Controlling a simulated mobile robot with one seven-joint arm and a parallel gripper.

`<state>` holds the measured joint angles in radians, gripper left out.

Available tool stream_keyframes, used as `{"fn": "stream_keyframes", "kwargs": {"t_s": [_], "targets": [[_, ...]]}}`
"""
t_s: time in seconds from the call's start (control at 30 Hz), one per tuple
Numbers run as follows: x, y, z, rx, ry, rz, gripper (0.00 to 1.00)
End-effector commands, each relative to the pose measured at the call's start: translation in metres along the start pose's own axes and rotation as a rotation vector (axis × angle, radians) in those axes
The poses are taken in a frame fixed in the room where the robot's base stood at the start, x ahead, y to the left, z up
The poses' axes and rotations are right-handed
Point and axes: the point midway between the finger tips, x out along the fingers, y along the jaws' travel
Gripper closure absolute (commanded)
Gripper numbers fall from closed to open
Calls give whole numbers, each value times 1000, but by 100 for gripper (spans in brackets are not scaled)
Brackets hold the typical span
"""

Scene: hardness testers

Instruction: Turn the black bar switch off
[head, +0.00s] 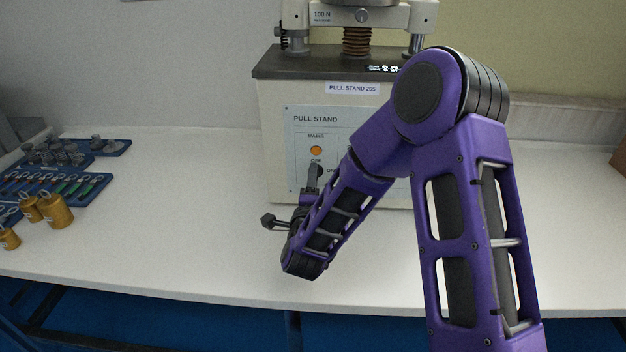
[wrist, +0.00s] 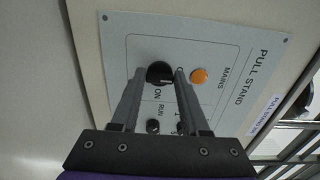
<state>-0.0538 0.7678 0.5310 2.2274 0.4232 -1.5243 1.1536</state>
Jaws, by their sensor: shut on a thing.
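The black bar switch (wrist: 160,73) is on the front panel of the pull stand (head: 275,130), next to an orange mains lamp (wrist: 199,76). The lamp also shows in the head view (head: 316,150). In the head view my gripper (head: 315,175) is at the panel and hides the switch. I cannot tell exactly which way the bar points.
A smaller black knob (wrist: 153,126) sits near a RUN label, between my fingers in the wrist view. Brass weights (head: 55,210) and blue tool trays (head: 75,193) lie at the left of the white bench (head: 180,230). The bench beside the stand is clear.

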Motion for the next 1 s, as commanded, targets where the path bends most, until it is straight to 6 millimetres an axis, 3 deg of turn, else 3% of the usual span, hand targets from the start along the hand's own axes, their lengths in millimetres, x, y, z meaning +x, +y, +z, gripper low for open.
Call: {"fn": "stream_keyframes", "kwargs": {"t_s": [0.47, 0.5, 0.67, 1.0], "targets": [[1, -2, 0, -15, 2, -6, 100], [1, -2, -1, -15, 2, -6, 53], [1, -1, 0, -14, 2, -4, 25], [-2, 0, 0, -14, 0, -1, 25]]}}
